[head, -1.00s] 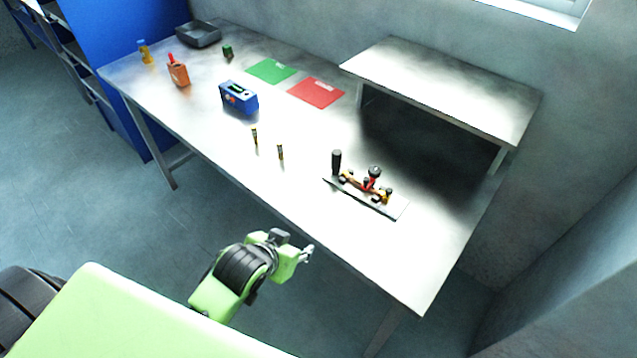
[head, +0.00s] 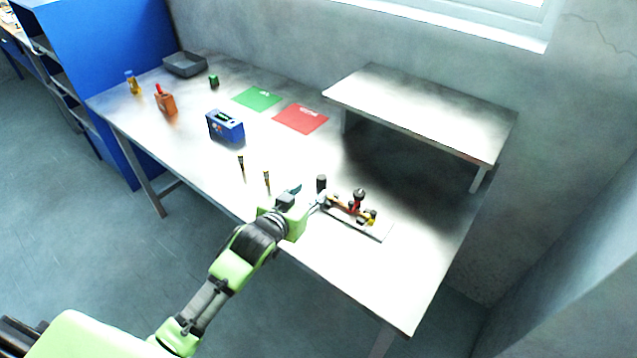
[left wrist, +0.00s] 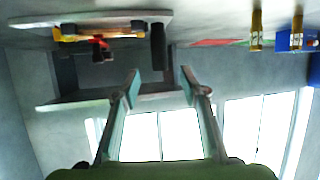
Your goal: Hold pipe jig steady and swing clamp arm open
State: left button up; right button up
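The pipe jig (head: 372,229) is a flat metal plate on the table, carrying a yellow pipe, red and black clamp parts and an upright black handle (head: 321,184) at its left end. In the left wrist view, which shows the scene upside down, the jig plate (left wrist: 105,19) is at upper left and the black handle (left wrist: 158,48) appears between my fingers. My left gripper (head: 307,195) is beside the handle, over the table's front part. My right gripper is not in view.
Two small upright cylinders (head: 267,182) stand left of my gripper. A blue box (head: 225,127), a red mat (head: 300,120) and a green mat (head: 257,98) lie farther back. A raised metal shelf (head: 420,110) stands behind the jig. The table right of the jig is clear.

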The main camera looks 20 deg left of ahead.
aim_at(319, 184)
pick_arm(q)
jog(key=x, duration=0.9)
jog(key=shift+p, duration=0.4)
jog(key=shift+c, duration=0.6)
grip_shut()
dwell(0.7)
